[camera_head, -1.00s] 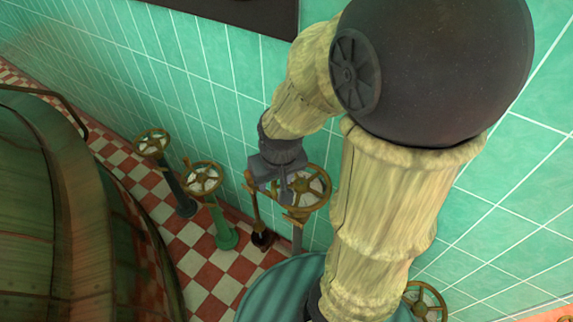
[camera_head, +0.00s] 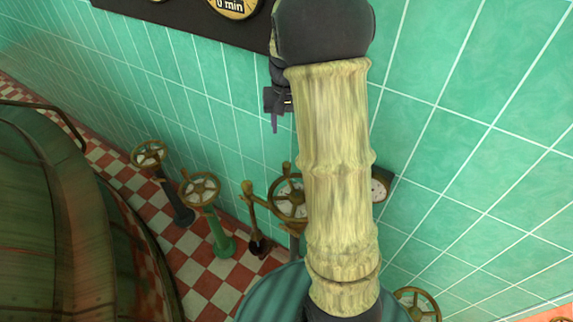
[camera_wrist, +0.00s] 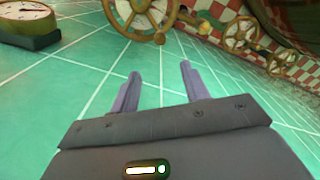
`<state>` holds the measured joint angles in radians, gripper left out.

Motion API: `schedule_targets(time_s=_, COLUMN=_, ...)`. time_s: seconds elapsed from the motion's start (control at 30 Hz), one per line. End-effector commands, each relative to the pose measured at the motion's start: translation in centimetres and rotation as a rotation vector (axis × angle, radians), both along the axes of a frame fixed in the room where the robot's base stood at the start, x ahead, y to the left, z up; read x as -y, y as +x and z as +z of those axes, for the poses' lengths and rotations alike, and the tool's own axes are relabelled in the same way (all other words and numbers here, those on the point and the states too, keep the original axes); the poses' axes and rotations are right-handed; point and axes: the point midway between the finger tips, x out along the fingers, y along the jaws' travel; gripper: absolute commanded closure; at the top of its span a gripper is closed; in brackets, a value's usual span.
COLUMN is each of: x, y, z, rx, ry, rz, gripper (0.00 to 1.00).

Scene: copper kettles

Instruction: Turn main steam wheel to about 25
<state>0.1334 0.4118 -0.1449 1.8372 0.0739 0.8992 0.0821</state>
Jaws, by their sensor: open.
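A brass spoked handwheel (camera_head: 288,198) stands on a post near the wall, partly hidden behind my arm. In the wrist view, a large wheel (camera_wrist: 140,14) with a knob is cut by the top edge, beyond my fingertips. No label shows which wheel is the main steam one. A small dial gauge (camera_head: 379,188) stands just right of my arm; a gauge also shows in the wrist view (camera_wrist: 27,20), its reading too small to read. My gripper (camera_head: 275,122) is above the handwheel near the tiled wall, apart from it. In the wrist view its two fingers (camera_wrist: 159,74) are apart and empty.
Other handwheels stand on a dark post (camera_head: 149,154) and a green post (camera_head: 200,189). A lever (camera_head: 252,205) stands beside the near wheel. Another wheel (camera_head: 417,304) is at lower right. A big copper kettle (camera_head: 45,210) fills the left. A dark dial board (camera_head: 190,25) hangs above.

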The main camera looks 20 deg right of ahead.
Motion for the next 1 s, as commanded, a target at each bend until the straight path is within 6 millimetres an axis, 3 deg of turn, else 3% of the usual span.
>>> schedule_targets(time_s=0.27, x=-0.1, y=0.0, z=-0.1, rx=0.0, ry=0.0, rz=0.001, gripper=0.54)
schedule_targets(time_s=0.47, x=-0.1, y=-0.1, z=-1.6, rx=-0.002, ry=0.001, rz=0.001, gripper=0.54)
schedule_targets(time_s=1.0, x=0.0, y=-0.1, z=-10.8, rx=-0.003, ry=0.001, rz=0.001, gripper=0.54)
